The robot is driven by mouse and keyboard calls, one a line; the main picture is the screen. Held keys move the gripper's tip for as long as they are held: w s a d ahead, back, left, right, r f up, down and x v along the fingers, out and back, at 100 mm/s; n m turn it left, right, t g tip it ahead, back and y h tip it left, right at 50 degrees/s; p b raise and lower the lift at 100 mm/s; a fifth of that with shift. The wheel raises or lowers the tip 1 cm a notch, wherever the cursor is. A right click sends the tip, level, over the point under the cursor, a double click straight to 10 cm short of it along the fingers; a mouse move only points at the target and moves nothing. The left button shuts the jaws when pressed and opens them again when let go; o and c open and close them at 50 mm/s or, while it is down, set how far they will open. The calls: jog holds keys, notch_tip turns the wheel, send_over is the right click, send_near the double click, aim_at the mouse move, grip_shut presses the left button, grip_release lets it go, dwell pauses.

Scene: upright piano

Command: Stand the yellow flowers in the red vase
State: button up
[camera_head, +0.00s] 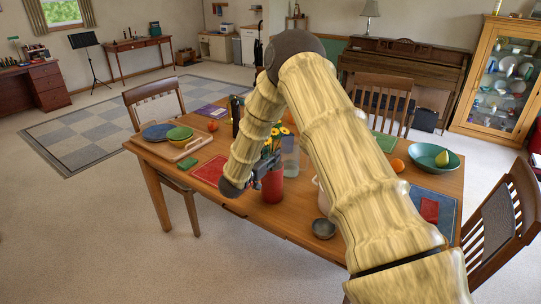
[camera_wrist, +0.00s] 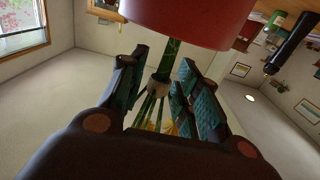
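The red vase (camera_head: 270,187) stands upright near the table's front edge. It fills the top of the wrist view (camera_wrist: 190,18), which is turned over. The yellow flowers (camera_head: 277,137) show above the vase. In the wrist view their green stems (camera_wrist: 161,84) are gathered by a pale band, with yellow blooms at the bottom. The lower stem passes behind the vase's rim; I cannot tell how deep it sits. My gripper (camera_wrist: 163,62) is beside the stems above the rim. Its fingers are apart on either side of them, with a gap on the left. In the head view my gripper (camera_head: 266,168) is partly hidden.
A clear glass vessel (camera_head: 290,163) stands just behind the red vase. A dark bottle (camera_head: 235,115) and a tray with bowls (camera_head: 165,150) are to the left. A grey bowl (camera_head: 323,228) is at the front right. A teal bowl with fruit (camera_head: 425,160) is farther right.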

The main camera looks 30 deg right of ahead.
jog(key=shift+r, duration=0.15)
jog(key=b+v, duration=0.3)
jog(key=v, duration=0.9)
jog(key=s+a+f+n+y, duration=0.35)
jog(key=s+f, duration=0.25)
jog(key=f, duration=0.4)
jog(key=s+a+f+n+t+y, duration=0.1)
jog(key=s+a+f+n+y, duration=0.3)
jog(key=f, duration=0.6)
jog(key=s+a+f+n+y, duration=0.2)
jog(key=s+a+f+y, duration=0.15)
jog(key=s+f, duration=0.45)
jog(key=s+a+f+n+g+y, duration=0.1)
jog(key=s+a+f+g+y, duration=0.1)
jog(key=s, duration=0.8)
jog(key=s+a+f+n+g+y, duration=0.1)
jog(key=s+a+f+g+y, duration=0.1)
jog(key=s, duration=0.8)
jog(key=s+a+f+n+g+y, duration=0.1)
jog(key=s+f, duration=0.4)
jog(key=s, duration=0.5)
jog(key=a+g, duration=0.1)
jog(key=g, duration=0.1)
jog(key=shift+s+a+f+n+g+y, duration=0.2)
jog(key=shift+a+f+n+g+y, duration=0.1)
jog(key=shift+n+g+y, duration=0.1)
